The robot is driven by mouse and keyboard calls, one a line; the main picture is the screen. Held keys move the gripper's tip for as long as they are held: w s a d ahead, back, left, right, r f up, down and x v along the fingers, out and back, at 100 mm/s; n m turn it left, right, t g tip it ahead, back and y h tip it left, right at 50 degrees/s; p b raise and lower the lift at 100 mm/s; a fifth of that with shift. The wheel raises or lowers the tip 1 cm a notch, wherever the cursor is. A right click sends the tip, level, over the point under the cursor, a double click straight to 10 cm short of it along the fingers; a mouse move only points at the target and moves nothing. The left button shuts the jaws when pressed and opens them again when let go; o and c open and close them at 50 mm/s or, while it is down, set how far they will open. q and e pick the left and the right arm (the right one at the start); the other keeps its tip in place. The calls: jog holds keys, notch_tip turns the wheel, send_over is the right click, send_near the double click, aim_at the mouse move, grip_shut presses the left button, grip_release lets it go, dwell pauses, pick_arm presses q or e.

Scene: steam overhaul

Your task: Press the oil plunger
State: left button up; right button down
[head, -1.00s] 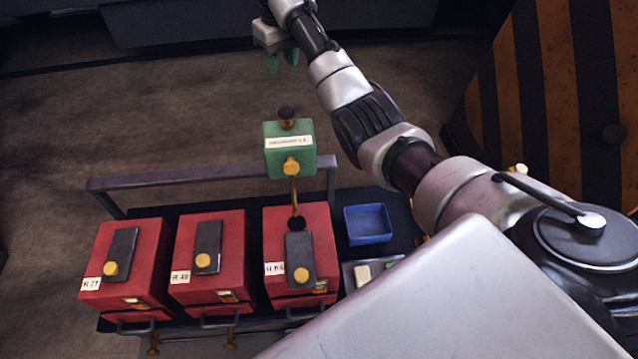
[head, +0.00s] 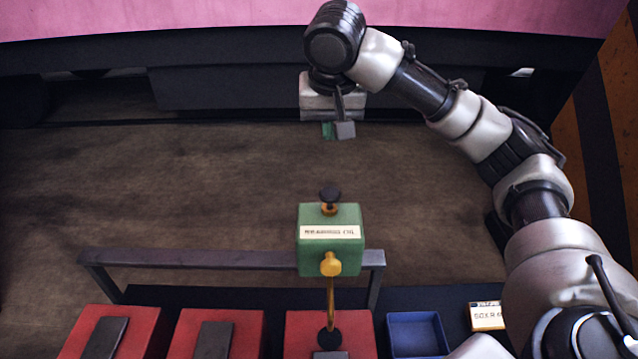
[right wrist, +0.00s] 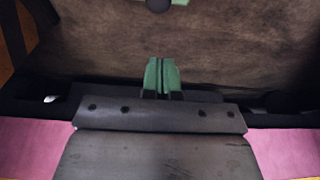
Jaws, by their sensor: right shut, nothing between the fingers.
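The green oil box (head: 330,240) stands above a red box, with a label on its front. A brass knob and a thin brass spout (head: 331,300) are on its front. Its dark plunger cap (head: 330,194) sits on a brass collar on top. The cap also shows at the top edge of the right wrist view (right wrist: 158,5). My right gripper (head: 338,131) is beyond the plunger in the head view, apart from it. Its green-tipped fingers (right wrist: 162,76) are together and empty in the right wrist view. My left gripper is out of view.
A dark rail (head: 190,259) runs behind the red boxes (head: 240,325). A blue tray (head: 416,332) and a small labelled box (head: 487,316) are at the right. A dark structure with a pink band (head: 200,18) is at the back. Bare floor lies between it and the rail.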

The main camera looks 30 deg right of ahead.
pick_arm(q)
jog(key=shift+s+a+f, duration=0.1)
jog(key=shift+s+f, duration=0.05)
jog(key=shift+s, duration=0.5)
pick_arm(e)
jog(key=shift+s+f, duration=0.2)
jog(key=shift+s, duration=0.15)
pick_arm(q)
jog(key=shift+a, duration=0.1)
pick_arm(e)
jog(key=shift+a, duration=0.1)
jog(key=p, duration=0.2)
send_near(330, 196)
jog(key=w+f, duration=0.1)
jog(key=f, duration=0.1)
jog(key=w+d+f, duration=0.1)
jog(key=w+f, duration=0.1)
jog(key=f, duration=0.1)
jog(key=shift+d+f, duration=0.3)
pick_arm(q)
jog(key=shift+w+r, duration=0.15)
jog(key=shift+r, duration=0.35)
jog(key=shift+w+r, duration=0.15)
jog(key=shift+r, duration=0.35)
pick_arm(e)
jog(key=shift+f, duration=0.55)
